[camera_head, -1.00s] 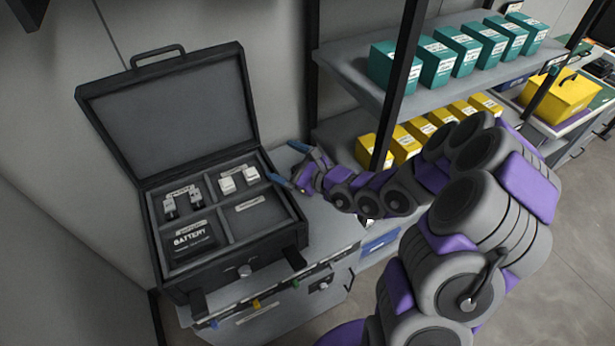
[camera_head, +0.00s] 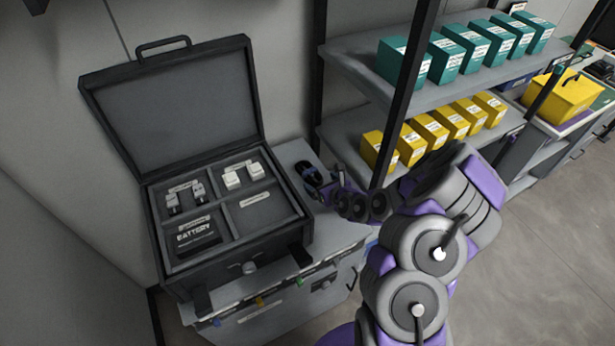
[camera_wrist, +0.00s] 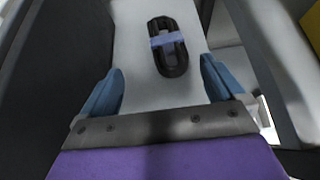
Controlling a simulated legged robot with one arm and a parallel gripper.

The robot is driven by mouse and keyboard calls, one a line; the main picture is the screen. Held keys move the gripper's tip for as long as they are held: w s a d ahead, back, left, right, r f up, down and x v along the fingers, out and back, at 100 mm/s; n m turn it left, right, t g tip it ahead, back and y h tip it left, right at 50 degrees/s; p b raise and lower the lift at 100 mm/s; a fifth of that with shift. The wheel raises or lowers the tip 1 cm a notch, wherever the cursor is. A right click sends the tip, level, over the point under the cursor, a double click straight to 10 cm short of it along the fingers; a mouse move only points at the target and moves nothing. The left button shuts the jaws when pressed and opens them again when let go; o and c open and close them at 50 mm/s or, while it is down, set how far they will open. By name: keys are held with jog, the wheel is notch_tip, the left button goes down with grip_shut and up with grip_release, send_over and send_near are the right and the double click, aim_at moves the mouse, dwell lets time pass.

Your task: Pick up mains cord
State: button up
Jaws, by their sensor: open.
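The mains cord (camera_wrist: 169,58) is a black coiled bundle with a pale blue-violet band across its middle. In the wrist view it lies on a light grey surface, ahead of my gripper and between the lines of its fingers. My gripper (camera_wrist: 160,90) has two blue fingers, spread wide with nothing between their tips. In the head view my gripper (camera_head: 314,180) is over the cabinet top, right of the open case, and it looks dark and small there. I cannot clearly separate the cord from the gripper in the head view.
The open black case (camera_head: 230,255) stands left of my gripper, with adapters and a battery in its compartments. The grey cabinet top (camera_head: 292,152) is a narrow strip beside it. A shelf post (camera_head: 402,100) and shelves with yellow boxes (camera_head: 430,130) and teal boxes (camera_head: 445,60) stand to the right.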

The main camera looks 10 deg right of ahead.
aim_at(311, 172)
jog(key=w+f, duration=0.1)
jog(key=w+b, duration=0.1)
jog(key=w, duration=0.1)
jog(key=w+f, duration=0.1)
jog(key=shift+w+d+f+b, duration=0.1)
jog(key=shift+w+f+b, duration=0.2)
jog(key=shift+f+b, duration=0.1)
jog(key=shift+w+a+f, duration=0.15)
jog(key=shift+w+a, duration=0.2)
jog(key=shift+a, duration=0.1)
jog(key=b+x, duration=0.2)
jog(key=x, duration=0.1)
jog(key=shift+w+a+f, duration=0.1)
jog(key=shift+w+a, duration=0.05)
jog(key=shift+w, duration=0.1)
jog(key=shift+w+f+b, duration=0.2)
jog(key=shift+w+b, duration=0.1)
jog(key=shift+w, duration=0.15)
jog(key=shift+d+r, duration=0.1)
jog(key=shift+d, duration=0.1)
jog(key=shift+c, duration=0.3)
jog(key=shift+a, duration=0.25)
jog(key=c, duration=0.6)
jog(key=shift+d, duration=0.1)
jog(key=c, duration=0.6)
